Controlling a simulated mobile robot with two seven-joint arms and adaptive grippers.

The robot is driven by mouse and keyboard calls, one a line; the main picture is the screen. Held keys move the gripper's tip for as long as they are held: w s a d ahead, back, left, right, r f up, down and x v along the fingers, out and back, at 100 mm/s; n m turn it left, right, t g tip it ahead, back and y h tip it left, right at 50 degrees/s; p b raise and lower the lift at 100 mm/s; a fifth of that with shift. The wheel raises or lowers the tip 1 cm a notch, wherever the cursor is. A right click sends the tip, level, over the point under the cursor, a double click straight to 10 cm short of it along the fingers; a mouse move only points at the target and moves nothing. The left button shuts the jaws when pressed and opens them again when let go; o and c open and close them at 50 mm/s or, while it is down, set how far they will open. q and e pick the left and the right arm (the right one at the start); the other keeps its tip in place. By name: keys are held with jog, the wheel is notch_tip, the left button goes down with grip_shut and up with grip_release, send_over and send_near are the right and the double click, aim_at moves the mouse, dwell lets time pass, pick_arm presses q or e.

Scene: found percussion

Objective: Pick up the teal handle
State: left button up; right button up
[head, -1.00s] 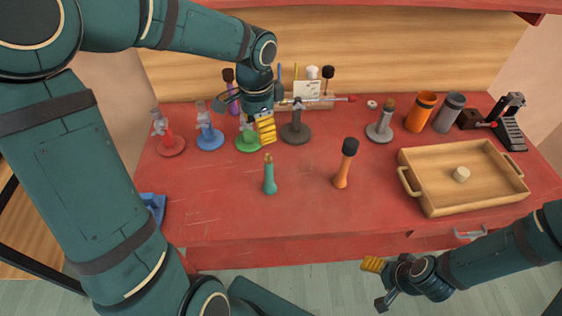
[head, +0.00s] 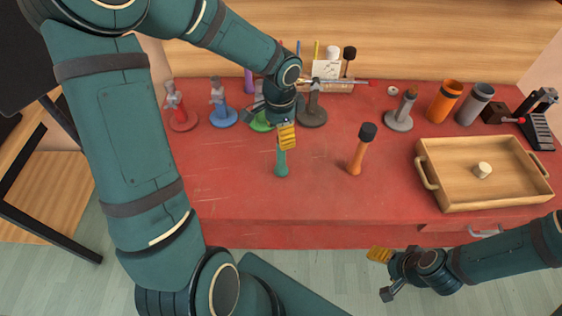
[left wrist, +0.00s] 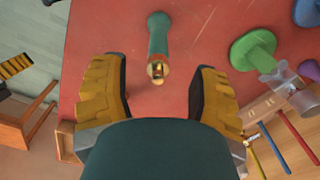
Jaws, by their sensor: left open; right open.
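The teal handle (head: 282,164) stands upright on the red table, with a wide base and a brass-coloured top. My left gripper (head: 285,136) is open just above and behind it and covers its top in the head view. In the left wrist view the teal handle (left wrist: 158,38) lies ahead, between the lines of the open yellow fingers (left wrist: 158,95) but beyond their tips, with its brass end toward me. Nothing is held. My right gripper (head: 380,272) is open and empty, in front of the table's front edge.
An orange handle with a dark head (head: 361,150) stands to the right. A green stand (head: 260,122), a blue stand (head: 222,115), a red stand (head: 182,118) and a dark stand (head: 313,112) are behind. A wooden tray (head: 440,200) is at right. The front left tabletop is clear.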

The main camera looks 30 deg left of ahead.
aim_at(281, 154)
pick_arm(q)
notch_tip(281, 154, down, 3)
jog(key=shift+d+f, duration=0.15)
jog(key=shift+f, duration=0.05)
grip_shut()
jog(key=shift+r, duration=0.1)
